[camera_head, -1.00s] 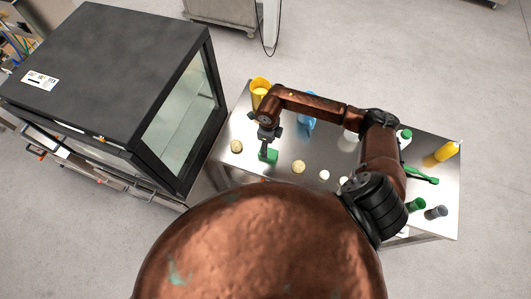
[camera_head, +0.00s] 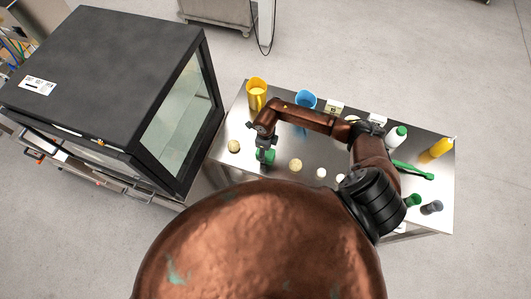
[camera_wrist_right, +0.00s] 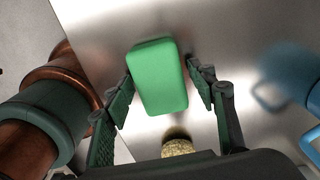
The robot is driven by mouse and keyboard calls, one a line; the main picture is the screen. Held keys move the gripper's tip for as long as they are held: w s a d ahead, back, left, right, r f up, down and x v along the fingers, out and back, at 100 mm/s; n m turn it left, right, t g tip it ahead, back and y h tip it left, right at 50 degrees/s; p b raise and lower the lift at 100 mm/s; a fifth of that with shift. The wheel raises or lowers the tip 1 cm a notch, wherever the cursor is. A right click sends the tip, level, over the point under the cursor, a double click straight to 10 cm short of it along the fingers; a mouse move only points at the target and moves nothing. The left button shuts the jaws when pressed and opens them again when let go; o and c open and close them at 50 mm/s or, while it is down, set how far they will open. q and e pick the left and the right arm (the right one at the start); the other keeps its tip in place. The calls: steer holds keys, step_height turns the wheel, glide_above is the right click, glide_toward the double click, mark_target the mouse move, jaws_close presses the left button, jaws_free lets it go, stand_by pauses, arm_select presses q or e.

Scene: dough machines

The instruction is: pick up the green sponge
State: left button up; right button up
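The green sponge (camera_head: 271,157) is on the metal table's left part, partly hidden by my right gripper (camera_head: 265,151) in the head view. In the right wrist view the sponge (camera_wrist_right: 158,77) is a rounded green block between the two dark fingers of my right gripper (camera_wrist_right: 161,82). One finger stands at each long side, close to it. A narrow gap seems to show at the right finger; contact on the left is unclear. My left gripper is not in view.
Pale dough balls (camera_head: 295,165) lie near the sponge on the table (camera_head: 226,160). A yellow jug (camera_head: 256,96) and a blue jug (camera_head: 305,99) stand behind. A green-capped bottle (camera_head: 397,137), green utensil (camera_head: 412,170) and yellow bottle (camera_head: 437,150) are right. A dark oven-like machine (camera_head: 110,85) stands left.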

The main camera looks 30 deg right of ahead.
steer(key=c, duration=0.8)
steer(key=shift+o, duration=0.2)
steer(key=shift+r, duration=0.1)
steer(key=shift+w+r, duration=0.1)
steer(key=shift+r, duration=0.45)
steer(key=a+r+b, duration=0.4)
steer(key=a+r, duration=0.7)
steer(key=a, duration=0.3)
steer(key=shift+w+r, duration=0.4)
steer(key=shift+w, duration=0.05)
steer(key=o, duration=0.4)
steer(key=c, duration=0.4)
